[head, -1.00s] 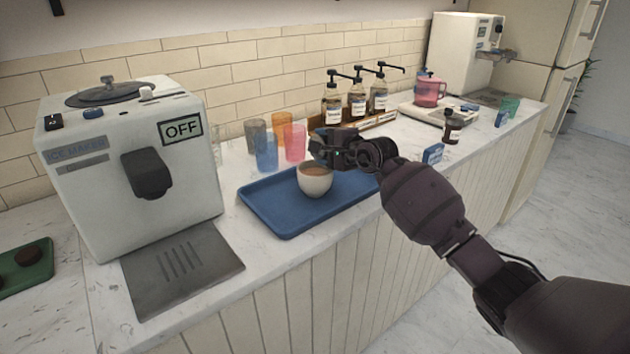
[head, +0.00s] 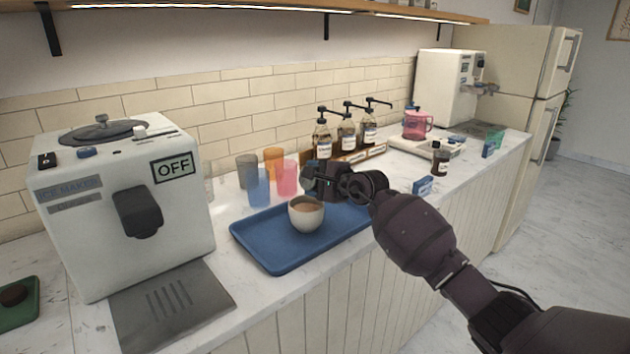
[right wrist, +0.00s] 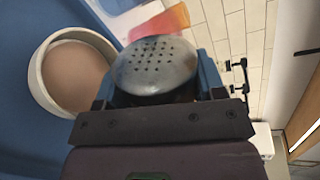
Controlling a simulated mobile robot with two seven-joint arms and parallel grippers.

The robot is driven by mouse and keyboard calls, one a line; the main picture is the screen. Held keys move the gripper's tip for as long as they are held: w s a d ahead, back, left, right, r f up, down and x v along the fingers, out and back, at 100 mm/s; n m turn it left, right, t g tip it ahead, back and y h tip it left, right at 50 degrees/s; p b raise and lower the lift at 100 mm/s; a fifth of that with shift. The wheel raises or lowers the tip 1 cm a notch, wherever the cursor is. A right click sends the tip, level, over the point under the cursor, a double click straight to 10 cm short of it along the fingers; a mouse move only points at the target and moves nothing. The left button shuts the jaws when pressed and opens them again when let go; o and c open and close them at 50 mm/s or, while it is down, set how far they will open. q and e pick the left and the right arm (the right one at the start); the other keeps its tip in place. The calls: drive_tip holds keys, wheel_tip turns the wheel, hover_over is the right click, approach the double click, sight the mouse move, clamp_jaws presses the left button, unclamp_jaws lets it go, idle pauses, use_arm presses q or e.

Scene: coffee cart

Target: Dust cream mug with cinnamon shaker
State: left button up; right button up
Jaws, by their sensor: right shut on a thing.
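The cream mug (head: 306,216), filled with a brown drink, stands upright on the blue tray (head: 270,262). It also shows at the left of the right wrist view (right wrist: 42,88). My right gripper (head: 322,182) is just above and to the right of the mug. It is shut on the cinnamon shaker, whose domed metal top with holes (right wrist: 157,66) faces the right wrist camera, beside the mug's rim in that view. In the head view the shaker is mostly hidden by the gripper. My left gripper is not in view.
Several coloured cups (head: 286,177) stand behind the tray. An ice maker (head: 120,210) is at the left. Pump bottles (head: 346,135) stand at the back, with a dark small bottle (head: 440,160) and a pink pitcher (head: 416,124) farther right.

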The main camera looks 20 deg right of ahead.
idle(0.3)
drive_tip(key=shift+r, duration=0.15)
drive_tip(key=shift+a+r+m+y, duration=0.15)
drive_tip(key=shift+r+m+y, duration=0.2)
drive_tip(key=shift+m, duration=0.55)
drive_tip(key=shift+f+p, duration=0.1)
drive_tip(key=shift+p, duration=0.2)
drive_tip(key=shift+m, duration=0.3)
drive_tip(key=shift+s+a+r+m+y, duration=0.1)
drive_tip(key=shift+a+r+m+y, duration=0.1)
drive_tip(key=shift+r+m+y, duration=0.3)
drive_tip(key=shift+f+p, duration=0.1)
drive_tip(key=shift+p, duration=0.2)
